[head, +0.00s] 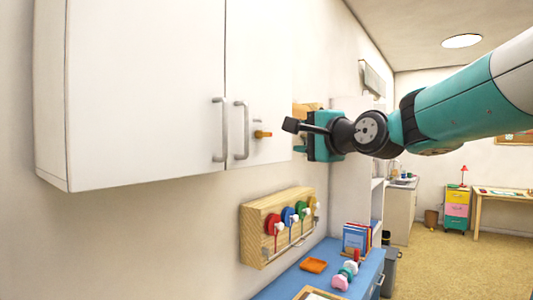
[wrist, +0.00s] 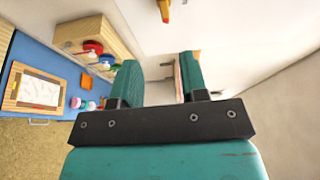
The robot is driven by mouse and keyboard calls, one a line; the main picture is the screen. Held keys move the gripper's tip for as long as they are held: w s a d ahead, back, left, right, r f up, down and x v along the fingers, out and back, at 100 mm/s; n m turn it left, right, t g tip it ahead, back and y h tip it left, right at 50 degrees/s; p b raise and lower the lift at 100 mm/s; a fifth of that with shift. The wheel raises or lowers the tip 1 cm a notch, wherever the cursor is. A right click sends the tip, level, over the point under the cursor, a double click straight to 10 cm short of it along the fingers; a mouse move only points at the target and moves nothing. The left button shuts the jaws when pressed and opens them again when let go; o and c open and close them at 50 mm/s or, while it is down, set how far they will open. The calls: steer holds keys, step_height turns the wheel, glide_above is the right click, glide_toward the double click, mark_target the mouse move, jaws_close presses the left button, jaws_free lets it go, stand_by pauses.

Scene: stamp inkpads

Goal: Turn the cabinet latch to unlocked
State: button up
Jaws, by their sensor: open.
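The white wall cabinet (head: 145,90) fills the upper left of the head view, with its doors shut. A small orange-brown latch (head: 262,134) sits on the right door, just right of two grey bar handles (head: 241,130). It seems to point sideways. My gripper (head: 304,138) is to the right of the latch, apart from it. In the wrist view the two teal fingers of my gripper (wrist: 158,76) are spread, with nothing held between them. The latch (wrist: 163,10) shows at the top edge there, beyond the fingertips and partly cut off.
A wooden rack (head: 277,225) with coloured round items hangs on the wall below the cabinet. A blue counter (head: 325,280) under it holds an orange tray (head: 313,265), books (head: 355,238) and stamps. Open floor lies to the right.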

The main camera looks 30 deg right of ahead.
mark_target(267, 135)
steer(key=w, duration=0.4)
steer(key=w+p, duration=0.1)
steer(key=w, duration=0.4)
steer(key=w+r, duration=0.1)
steer(key=w, duration=0.3)
steer(key=shift+w+d, duration=0.2)
steer(key=shift+w, duration=0.1)
steer(key=shift+w+f+p, duration=0.2)
steer(key=shift+w+p, duration=0.2)
steer(key=shift+w, duration=0.15)
steer(key=c, duration=0.7)
steer(key=shift+f, duration=0.1)
